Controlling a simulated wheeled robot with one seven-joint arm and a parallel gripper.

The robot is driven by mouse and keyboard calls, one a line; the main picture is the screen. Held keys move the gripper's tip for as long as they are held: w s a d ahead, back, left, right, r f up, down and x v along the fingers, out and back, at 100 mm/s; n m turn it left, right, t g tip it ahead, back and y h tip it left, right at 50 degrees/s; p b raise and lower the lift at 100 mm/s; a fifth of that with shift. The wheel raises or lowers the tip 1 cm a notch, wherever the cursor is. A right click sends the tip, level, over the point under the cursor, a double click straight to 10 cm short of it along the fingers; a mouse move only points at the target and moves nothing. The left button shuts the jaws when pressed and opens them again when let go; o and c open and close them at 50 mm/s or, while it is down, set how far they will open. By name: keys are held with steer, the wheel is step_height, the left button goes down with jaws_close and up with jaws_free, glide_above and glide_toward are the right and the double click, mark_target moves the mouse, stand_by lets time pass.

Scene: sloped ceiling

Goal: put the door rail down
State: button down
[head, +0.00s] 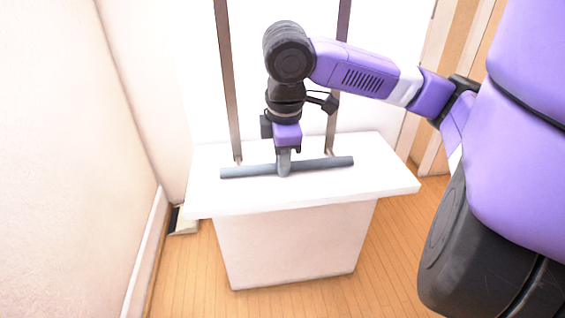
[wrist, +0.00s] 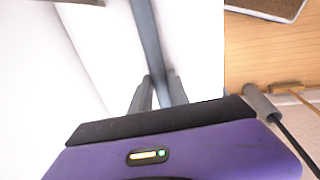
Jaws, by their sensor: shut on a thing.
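The door rail is a long, thin blue-grey bar (head: 325,163) that lies level across the middle of a white table in the head view. My gripper (head: 284,170) points straight down and is shut on the rail near its middle. In the wrist view the rail (wrist: 147,35) runs up from between the two grey fingers of my gripper (wrist: 160,92). The rail's underside is hidden, so I cannot tell if it touches the table top or hangs just above it.
The white table (head: 300,198) has bare top around the rail. Two upright dark metal posts (head: 227,80) stand behind it. A wall is on the left, with a small dark-and-light object (head: 183,222) on the wooden floor (head: 190,275) beside the table.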

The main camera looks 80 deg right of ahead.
steer(key=c, duration=1.5)
jaws_free()
steer(key=shift+c, duration=0.2)
step_height(320, 180, up, 12)
steer(key=a+p, duration=0.2)
steer(key=p, duration=0.2)
steer(key=shift+s, duration=0.45)
steer(key=shift+a, duration=0.1)
